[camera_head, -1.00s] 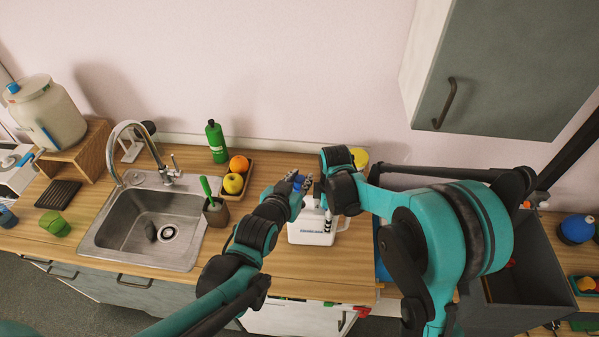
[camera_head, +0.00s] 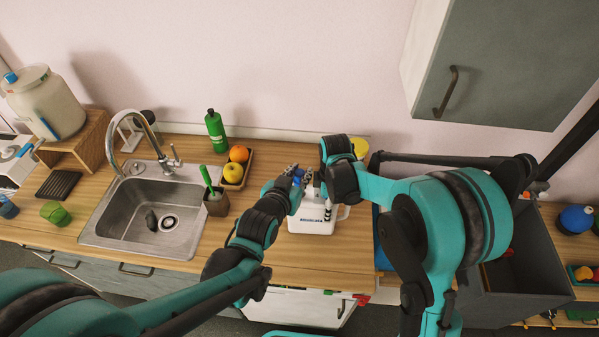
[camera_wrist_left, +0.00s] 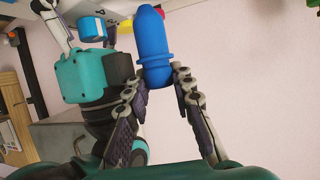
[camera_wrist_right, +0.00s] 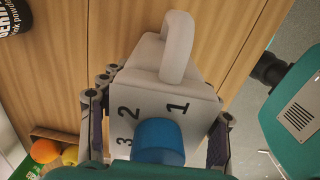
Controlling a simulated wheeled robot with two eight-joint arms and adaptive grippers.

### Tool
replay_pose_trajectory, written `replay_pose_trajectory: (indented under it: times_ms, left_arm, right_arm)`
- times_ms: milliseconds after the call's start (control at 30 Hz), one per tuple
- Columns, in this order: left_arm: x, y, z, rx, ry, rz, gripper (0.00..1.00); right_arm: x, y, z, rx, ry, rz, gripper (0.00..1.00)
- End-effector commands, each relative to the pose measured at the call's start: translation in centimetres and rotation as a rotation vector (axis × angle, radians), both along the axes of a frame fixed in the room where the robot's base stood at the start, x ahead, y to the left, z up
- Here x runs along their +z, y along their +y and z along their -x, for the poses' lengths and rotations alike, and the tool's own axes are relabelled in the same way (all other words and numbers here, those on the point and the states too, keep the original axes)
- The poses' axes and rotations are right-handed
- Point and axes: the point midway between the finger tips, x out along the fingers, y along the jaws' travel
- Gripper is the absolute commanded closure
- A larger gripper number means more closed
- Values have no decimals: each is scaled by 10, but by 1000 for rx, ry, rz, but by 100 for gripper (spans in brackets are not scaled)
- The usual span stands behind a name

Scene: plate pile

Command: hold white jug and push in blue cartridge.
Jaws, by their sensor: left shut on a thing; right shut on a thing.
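The white jug (camera_head: 312,222) stands on the wooden counter right of the sink. My right gripper (camera_wrist_right: 158,128) is shut on it from above, with a finger on each side. In the right wrist view the jug (camera_wrist_right: 166,90) shows its handle and a face with numbers. A blue cylinder (camera_wrist_right: 158,142) shows in front of that face; I cannot tell whether it is fixed there. My left gripper (camera_wrist_left: 160,92) is shut on the blue cartridge (camera_wrist_left: 152,48), just left of the jug's top. In the head view the cartridge (camera_head: 297,177) is small and partly hidden by the gripper.
A fruit tray (camera_head: 245,180) and green bottle (camera_head: 215,130) stand behind. A dark bin (camera_head: 520,265) is at right, a cabinet (camera_head: 500,60) above. The counter front is clear.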

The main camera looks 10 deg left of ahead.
Motion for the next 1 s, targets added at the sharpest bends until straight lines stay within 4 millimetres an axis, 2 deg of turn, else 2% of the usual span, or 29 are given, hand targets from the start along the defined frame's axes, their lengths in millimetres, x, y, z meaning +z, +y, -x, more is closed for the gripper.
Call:
replay_pose_trajectory:
  times_ms: [733,1000]
  left_arm:
    - [0,0,0,0,0,0,100]
    - [-6,0,0,0,0,0,100]
  right_arm:
    - [0,0,0,0,-1,0,72]
    - [0,0,0,0,-1,0,72]
